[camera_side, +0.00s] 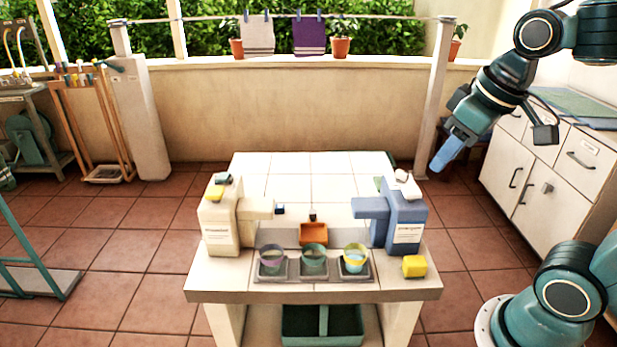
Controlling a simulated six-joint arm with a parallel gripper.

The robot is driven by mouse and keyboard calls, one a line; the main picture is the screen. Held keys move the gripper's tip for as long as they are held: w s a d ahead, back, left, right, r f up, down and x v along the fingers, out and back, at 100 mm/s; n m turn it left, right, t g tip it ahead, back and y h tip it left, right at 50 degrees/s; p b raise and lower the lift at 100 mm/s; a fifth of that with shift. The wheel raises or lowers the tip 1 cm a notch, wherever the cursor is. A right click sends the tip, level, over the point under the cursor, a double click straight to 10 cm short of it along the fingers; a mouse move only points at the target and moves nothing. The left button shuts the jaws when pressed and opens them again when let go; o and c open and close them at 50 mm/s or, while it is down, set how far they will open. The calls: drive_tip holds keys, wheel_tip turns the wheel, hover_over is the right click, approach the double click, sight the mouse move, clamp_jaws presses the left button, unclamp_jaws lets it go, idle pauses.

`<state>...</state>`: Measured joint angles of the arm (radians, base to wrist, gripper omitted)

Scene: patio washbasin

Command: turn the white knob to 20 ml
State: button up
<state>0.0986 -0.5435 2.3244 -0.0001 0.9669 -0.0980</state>
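A blue dispenser (404,222) with a white label stands at the right of the white tiled table. A white knob (408,185) sits on its top; its scale and setting are too small to read.
Three cups (314,257) stand in trays at the table's front. A yellow block (414,266) lies at the front right. The table's back half is largely clear. A white cabinet (548,170) stands at the right.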

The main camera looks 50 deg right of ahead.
drive_tip(key=w+d+g, duration=0.3)
drive_tip(key=w+d, duration=0.6)
drive_tip(key=w, duration=0.1)
drive_tip(key=g, duration=0.2)
hover_over(403, 171)
wheel_tip(403, 171, down, 4)
drive_tip(key=shift+a+f, duration=0.1)
drive_tip(key=shift+f, duration=0.05)
wheel_tip(403, 171, down, 13)
drive_tip(key=shift+f, duration=0.2)
clamp_jaws()
